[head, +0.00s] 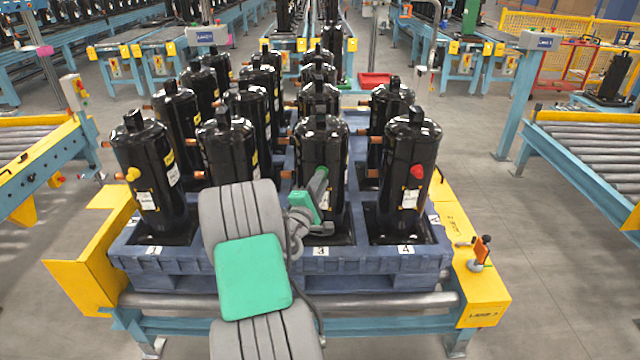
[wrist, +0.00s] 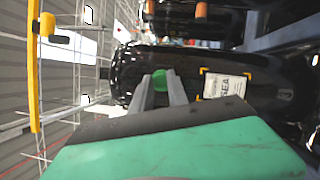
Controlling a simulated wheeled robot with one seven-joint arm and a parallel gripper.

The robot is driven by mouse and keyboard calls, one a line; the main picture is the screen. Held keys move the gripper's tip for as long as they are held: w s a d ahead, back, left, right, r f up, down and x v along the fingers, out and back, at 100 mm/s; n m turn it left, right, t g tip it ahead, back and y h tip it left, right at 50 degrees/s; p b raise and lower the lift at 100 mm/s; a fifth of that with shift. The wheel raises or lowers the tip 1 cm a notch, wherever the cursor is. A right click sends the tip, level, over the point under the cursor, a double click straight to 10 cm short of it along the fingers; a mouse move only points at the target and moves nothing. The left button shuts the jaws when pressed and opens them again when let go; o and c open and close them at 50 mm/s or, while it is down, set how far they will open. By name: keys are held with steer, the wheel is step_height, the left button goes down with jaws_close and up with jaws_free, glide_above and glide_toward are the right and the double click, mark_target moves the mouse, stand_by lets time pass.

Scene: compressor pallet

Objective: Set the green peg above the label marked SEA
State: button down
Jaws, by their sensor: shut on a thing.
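My gripper (wrist: 162,92) is shut on a green peg (wrist: 160,80), whose round end shows between the two grey fingers. In the wrist view the peg is in front of a black compressor (wrist: 130,68), on its top side of the white label marked SEA (wrist: 228,86). I cannot tell whether the peg touches the compressor or sits in it. In the head view my gripper (head: 319,181) is in front of the black compressor (head: 320,148) at the tag 3 place.
Several black compressors stand on the blue pallet (head: 380,262). The front right one has a red peg (head: 417,172) above its label, the front left one a yellow peg (head: 133,174). Yellow blocks (head: 482,296) flank the pallet. A roller conveyor (head: 585,150) stands right; floor between is clear.

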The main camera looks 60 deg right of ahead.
steer(key=shift+d, duration=0.15)
steer(key=c, duration=1.2)
jaws_free()
